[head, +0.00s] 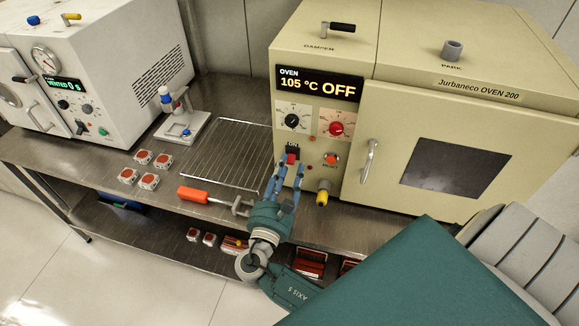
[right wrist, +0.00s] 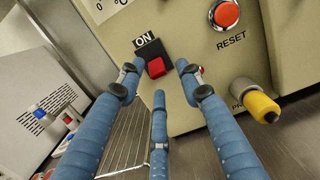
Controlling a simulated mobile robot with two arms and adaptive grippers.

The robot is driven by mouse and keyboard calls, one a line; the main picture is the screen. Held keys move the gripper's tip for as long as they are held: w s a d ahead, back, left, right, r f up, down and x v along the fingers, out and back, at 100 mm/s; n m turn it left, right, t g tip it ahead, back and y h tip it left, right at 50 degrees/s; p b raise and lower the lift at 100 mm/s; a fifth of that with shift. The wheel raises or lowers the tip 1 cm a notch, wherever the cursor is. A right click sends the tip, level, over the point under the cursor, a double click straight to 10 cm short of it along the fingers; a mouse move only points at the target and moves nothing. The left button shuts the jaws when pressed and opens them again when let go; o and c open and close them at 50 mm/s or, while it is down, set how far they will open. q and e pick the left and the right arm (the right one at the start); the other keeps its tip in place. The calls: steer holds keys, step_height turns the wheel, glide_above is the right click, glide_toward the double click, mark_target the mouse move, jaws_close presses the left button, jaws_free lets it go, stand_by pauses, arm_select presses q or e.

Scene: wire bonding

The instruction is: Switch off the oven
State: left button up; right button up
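The cream oven (head: 410,95) stands at the right of the bench, and its display (head: 318,87) reads "105 °C OFF". Its red rocker switch (head: 291,157) sits low on the panel under an "ON" label; it also shows in the right wrist view (right wrist: 156,67). My right gripper (head: 281,170) is right in front of the switch. In the right wrist view its three blue fingers (right wrist: 158,78) are spread around the switch with nothing between them. I cannot tell whether a fingertip touches it. My left gripper is out of view.
A red reset button (head: 330,159) and a yellow-tipped fitting (head: 322,196) are right of the switch. An orange-handled tool (head: 193,194) and a wire rack (head: 225,150) lie left of my gripper. A white vacuum oven (head: 110,75) stands farther left.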

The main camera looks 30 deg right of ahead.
steer(key=v, duration=1)
steer(key=shift+s+a, duration=0.15)
steer(key=shift+s, duration=0.15)
steer(key=shift+f, duration=0.15)
